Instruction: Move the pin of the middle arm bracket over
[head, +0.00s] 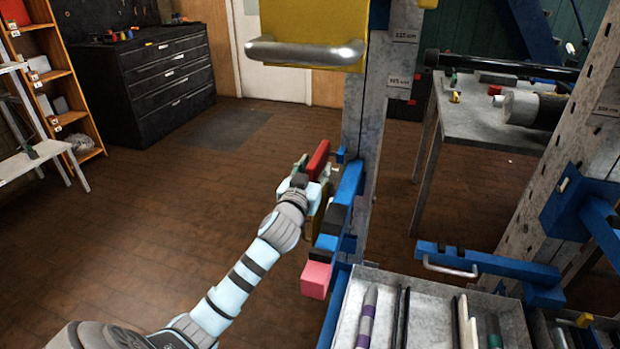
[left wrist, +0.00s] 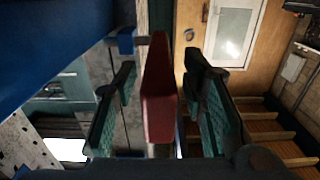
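A blue arm bracket (head: 346,205) with dark pads and a pink end block (head: 316,279) is on the grey perforated upright (head: 372,110). A red block-like piece (head: 318,159) stands beside it; I cannot tell whether it is the pin's grip. My left gripper (head: 308,180) is at this red piece, left of the bracket. In the left wrist view the red piece (left wrist: 158,95) stands between the green-padded fingers (left wrist: 160,112), with gaps on both sides. The blue bracket (left wrist: 50,40) fills the upper left there. The pin's shaft is hidden. My right gripper is out of view.
A yellow plate with a steel bar (head: 305,52) hangs above. A divided metal tray (head: 420,318) stands below right. Another blue arm with a loop handle (head: 450,267) is near the right upright (head: 585,150). A grey table (head: 490,130) stands behind. The floor at left is free.

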